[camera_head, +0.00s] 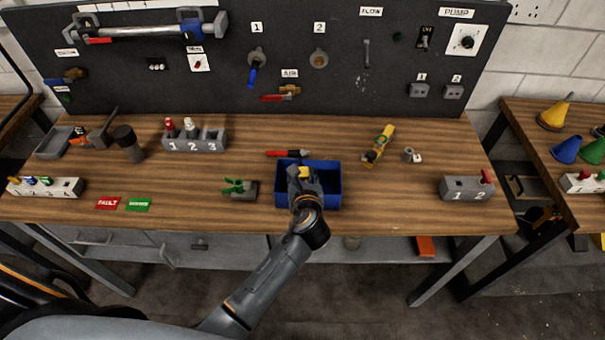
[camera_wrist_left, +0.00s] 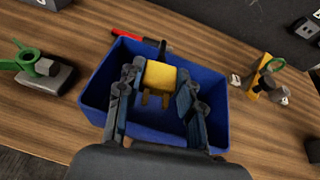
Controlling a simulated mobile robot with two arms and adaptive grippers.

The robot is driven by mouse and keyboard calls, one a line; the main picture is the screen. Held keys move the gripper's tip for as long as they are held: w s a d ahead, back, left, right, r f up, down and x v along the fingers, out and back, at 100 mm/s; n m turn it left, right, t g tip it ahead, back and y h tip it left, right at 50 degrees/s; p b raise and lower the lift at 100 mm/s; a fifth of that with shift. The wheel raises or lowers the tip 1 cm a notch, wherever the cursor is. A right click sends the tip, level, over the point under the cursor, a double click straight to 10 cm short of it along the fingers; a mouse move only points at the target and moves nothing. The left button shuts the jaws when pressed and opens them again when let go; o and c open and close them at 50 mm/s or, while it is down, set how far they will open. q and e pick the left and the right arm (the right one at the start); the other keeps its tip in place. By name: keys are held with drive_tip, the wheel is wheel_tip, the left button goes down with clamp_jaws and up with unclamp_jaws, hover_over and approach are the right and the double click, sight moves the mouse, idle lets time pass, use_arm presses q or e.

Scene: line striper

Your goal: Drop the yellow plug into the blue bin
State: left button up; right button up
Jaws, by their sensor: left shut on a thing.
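The blue bin (camera_head: 329,186) stands on the wooden workbench near its front edge, and it fills the middle of the left wrist view (camera_wrist_left: 100,88). My left gripper (camera_head: 304,174) is over the bin, its arm reaching in from the front. The yellow plug (camera_wrist_left: 160,76) is between its fingers, with prongs showing toward the camera. The plug also shows as a small yellow patch in the head view (camera_head: 305,172). The left gripper is shut on the plug, within the bin's outline. I cannot tell how high it is above the bin floor. My right gripper is not in view.
A red-handled tool (camera_head: 288,153) lies just behind the bin. A green item on a grey block (camera_head: 240,189) stands left of it. A yellow tool (camera_head: 379,145) lies to the right. A grey block marked 1 and 2 (camera_head: 466,189) stands further right, with clear bench between.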

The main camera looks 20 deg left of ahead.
use_arm(q)
drive_tip(key=shift+s+d+r, duration=0.1)
drive_tip(key=shift+s, duration=0.1)
drive_tip(key=o, duration=1.2)
drive_tip(key=shift+w, duration=0.15)
drive_tip(key=shift+o, duration=0.2)
drive_tip(key=v, duration=1.2)
